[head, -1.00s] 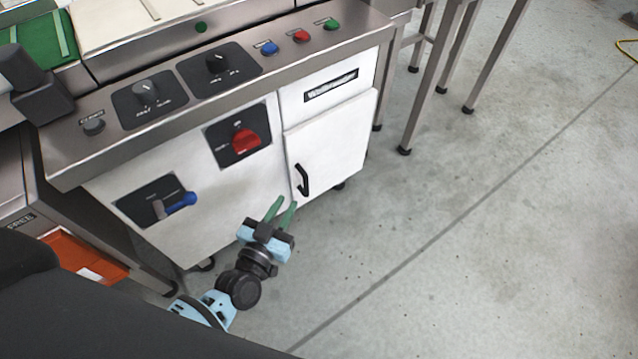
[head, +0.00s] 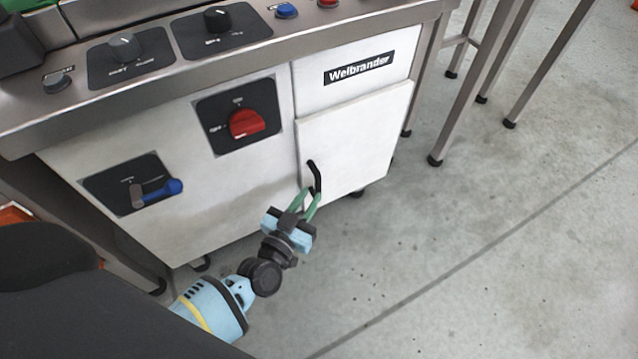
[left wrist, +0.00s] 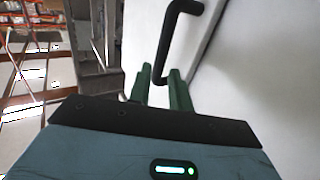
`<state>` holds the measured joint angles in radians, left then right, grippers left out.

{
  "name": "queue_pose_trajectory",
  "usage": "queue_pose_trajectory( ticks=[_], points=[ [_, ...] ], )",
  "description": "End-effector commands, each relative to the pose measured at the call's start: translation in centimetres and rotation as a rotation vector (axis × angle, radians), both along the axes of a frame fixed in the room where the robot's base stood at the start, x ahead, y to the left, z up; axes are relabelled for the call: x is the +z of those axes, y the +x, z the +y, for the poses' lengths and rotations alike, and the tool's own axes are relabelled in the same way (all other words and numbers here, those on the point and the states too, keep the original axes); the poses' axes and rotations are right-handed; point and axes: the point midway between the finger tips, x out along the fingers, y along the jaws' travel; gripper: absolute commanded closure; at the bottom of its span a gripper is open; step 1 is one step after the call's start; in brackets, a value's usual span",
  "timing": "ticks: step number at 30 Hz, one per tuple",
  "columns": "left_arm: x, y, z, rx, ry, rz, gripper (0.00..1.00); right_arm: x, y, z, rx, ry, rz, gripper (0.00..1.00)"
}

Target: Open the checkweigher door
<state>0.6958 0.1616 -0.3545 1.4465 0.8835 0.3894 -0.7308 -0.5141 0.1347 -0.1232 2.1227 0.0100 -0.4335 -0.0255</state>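The checkweigher door (head: 358,140) is a white panel at the lower right of the cabinet front, and it looks shut. Its black bar handle (head: 314,174) stands upright near the door's left edge; it also shows in the left wrist view (left wrist: 174,45). My left gripper (head: 311,194) has two green fingers at the handle's lower end. In the left wrist view, the fingers (left wrist: 161,84) are apart, with the handle's lower end between their tips. I cannot tell whether they touch it. My right gripper is out of view.
The cabinet front has a red rotary switch (head: 246,123) and a blue-handled lever (head: 158,192). A steel ledge with knobs and buttons (head: 286,10) overhangs it. Steel table legs (head: 475,85) stand to the right. The concrete floor (head: 470,260) at the lower right is clear.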

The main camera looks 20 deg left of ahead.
Motion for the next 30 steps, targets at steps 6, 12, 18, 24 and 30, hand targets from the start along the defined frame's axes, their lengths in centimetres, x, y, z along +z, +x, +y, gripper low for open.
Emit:
queue_pose_trajectory(
  ticks=[6, 12, 18, 24, 30],
  points=[
    [-0.2, 3.3, -0.3, 0.001, -0.003, 0.000, 0.80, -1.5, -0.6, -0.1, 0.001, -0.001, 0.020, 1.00],
    [-0.2, 4.9, -0.4, 0.000, -0.002, 0.001, 0.80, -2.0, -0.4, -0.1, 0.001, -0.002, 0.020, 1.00],
    [0.0, 5.2, -0.4, 0.000, -0.001, 0.001, 0.80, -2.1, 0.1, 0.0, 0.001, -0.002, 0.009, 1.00],
    [0.0, 5.1, -0.4, 0.000, -0.001, 0.001, 0.90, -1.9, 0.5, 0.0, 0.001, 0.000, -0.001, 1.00],
    [0.0, 5.1, -0.4, 0.000, -0.001, 0.001, 1.00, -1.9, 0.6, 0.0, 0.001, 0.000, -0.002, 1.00]
  ],
)
